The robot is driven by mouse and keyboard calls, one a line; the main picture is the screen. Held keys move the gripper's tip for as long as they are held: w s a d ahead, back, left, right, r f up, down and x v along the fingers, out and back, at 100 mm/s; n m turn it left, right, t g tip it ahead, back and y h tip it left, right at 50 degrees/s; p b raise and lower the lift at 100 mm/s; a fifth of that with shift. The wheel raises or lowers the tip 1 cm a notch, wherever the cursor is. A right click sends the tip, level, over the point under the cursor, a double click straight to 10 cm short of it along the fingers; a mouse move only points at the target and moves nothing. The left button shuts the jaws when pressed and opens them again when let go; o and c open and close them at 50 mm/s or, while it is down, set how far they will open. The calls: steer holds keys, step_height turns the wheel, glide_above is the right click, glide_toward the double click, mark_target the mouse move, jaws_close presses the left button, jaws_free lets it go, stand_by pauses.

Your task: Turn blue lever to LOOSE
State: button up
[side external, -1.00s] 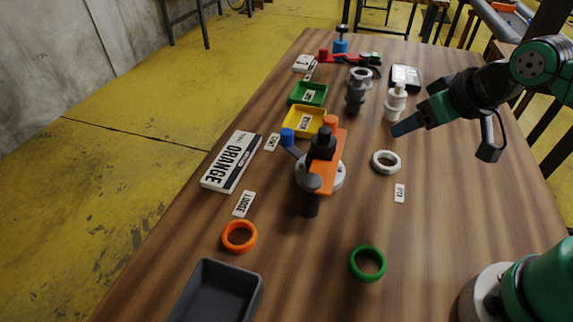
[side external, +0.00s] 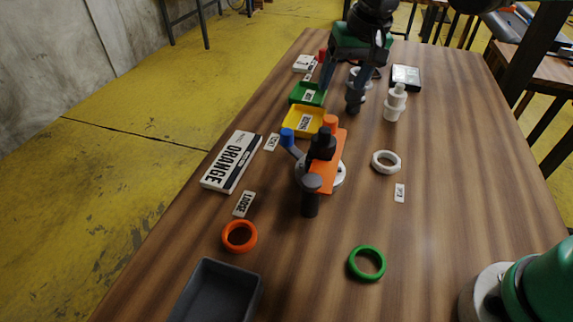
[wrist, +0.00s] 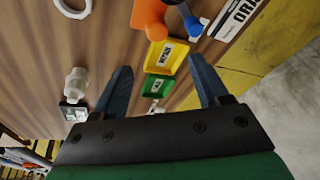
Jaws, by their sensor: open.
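The blue lever (side external: 288,138) has a round blue knob and sticks out to the upper left of an orange-topped fixture (side external: 325,178) on the table. Its knob is nearer the small label at the yellow bin, which seems to read TIGHT (side external: 272,142), than the LOOSE label (side external: 244,204). In the wrist view the lever (wrist: 193,27) shows at the top, beyond the fingertips. My gripper (side external: 341,86) is open and empty, behind the fixture near the green bin and grey fitting. Its two blue fingers also show wide apart in the wrist view (wrist: 160,64).
Yellow (side external: 303,122) and green bins stand behind the lever. A box marked ORANGE (side external: 231,161) lies to its left. Orange (side external: 239,251), green (side external: 367,247) and white rings (side external: 386,173) lie around the fixture. A grey tray (side external: 258,295) is at the front. The right side is mostly clear.

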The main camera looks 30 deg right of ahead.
steer(key=w+a+f+m+g, duration=0.1)
steer(key=w+a+f, duration=0.2)
steer(key=w, duration=0.1)
steer(key=m+g, duration=0.2)
glide_above(287, 132)
step_height(287, 132, down, 5)
steer(key=shift+d+r, duration=0.1)
steer(key=shift+f, duration=3.15)
jaws_close()
